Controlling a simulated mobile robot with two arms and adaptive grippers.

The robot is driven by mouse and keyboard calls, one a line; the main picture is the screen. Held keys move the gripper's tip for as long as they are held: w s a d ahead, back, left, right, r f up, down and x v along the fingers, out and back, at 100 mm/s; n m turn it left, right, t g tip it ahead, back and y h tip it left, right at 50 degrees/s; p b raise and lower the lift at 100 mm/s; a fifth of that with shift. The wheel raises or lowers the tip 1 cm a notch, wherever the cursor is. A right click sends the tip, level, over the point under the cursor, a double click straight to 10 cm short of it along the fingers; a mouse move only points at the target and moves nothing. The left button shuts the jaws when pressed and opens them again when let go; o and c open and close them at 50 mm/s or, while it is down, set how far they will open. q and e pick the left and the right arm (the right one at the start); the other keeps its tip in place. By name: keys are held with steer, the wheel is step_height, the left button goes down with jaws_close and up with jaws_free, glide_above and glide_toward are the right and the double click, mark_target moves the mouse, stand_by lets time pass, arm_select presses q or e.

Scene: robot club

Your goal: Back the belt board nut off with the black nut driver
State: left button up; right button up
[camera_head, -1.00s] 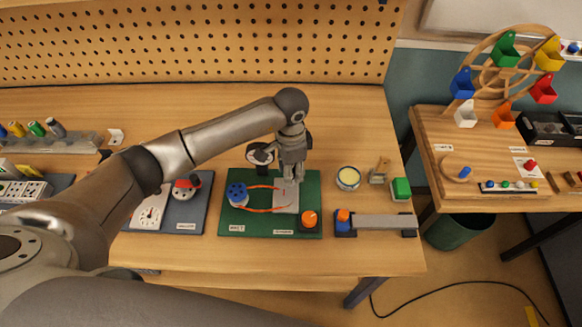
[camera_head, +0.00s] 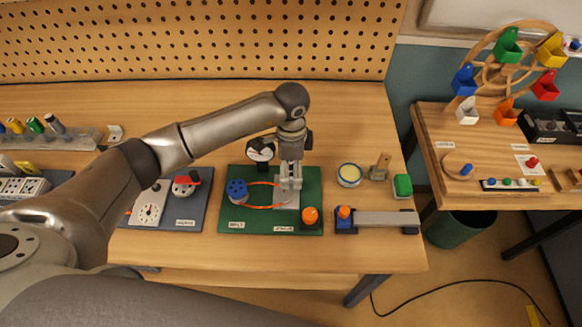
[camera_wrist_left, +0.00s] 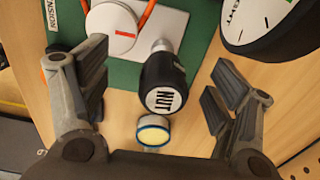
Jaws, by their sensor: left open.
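The green belt board (camera_head: 258,222) lies on the wooden bench, with a blue pulley (camera_head: 237,190), an orange belt (camera_head: 262,207) and a pale plate (camera_head: 290,202). My left gripper (camera_head: 290,186) hangs over the plate. In the left wrist view, the black nut driver (camera_wrist_left: 163,82), its cap marked NUT, stands between the open fingers of my left gripper (camera_wrist_left: 160,98), with clear gaps on both sides. Its metal shaft points toward the board beside a white disc (camera_wrist_left: 112,28) with a red mark. The nut and driver tip are hidden. My right gripper is out of view.
A black dial gauge (camera_head: 261,150) stands close behind the board, near the fingers. An orange knob (camera_head: 310,215) sits at the board's front right. A round tin (camera_head: 349,175), a green block (camera_head: 402,186) and a grey bar (camera_head: 385,219) lie to the right.

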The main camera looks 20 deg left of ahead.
arm_select(q)
steer(key=m+b, duration=0.1)
steer(key=m, duration=0.3)
steer(key=shift+f, duration=0.15)
steer(key=m+b, duration=0.2)
steer(key=m, duration=0.1)
steer(key=shift+m, duration=0.4)
steer(key=shift+m+b, duration=0.3)
steer(key=shift+m, duration=0.5)
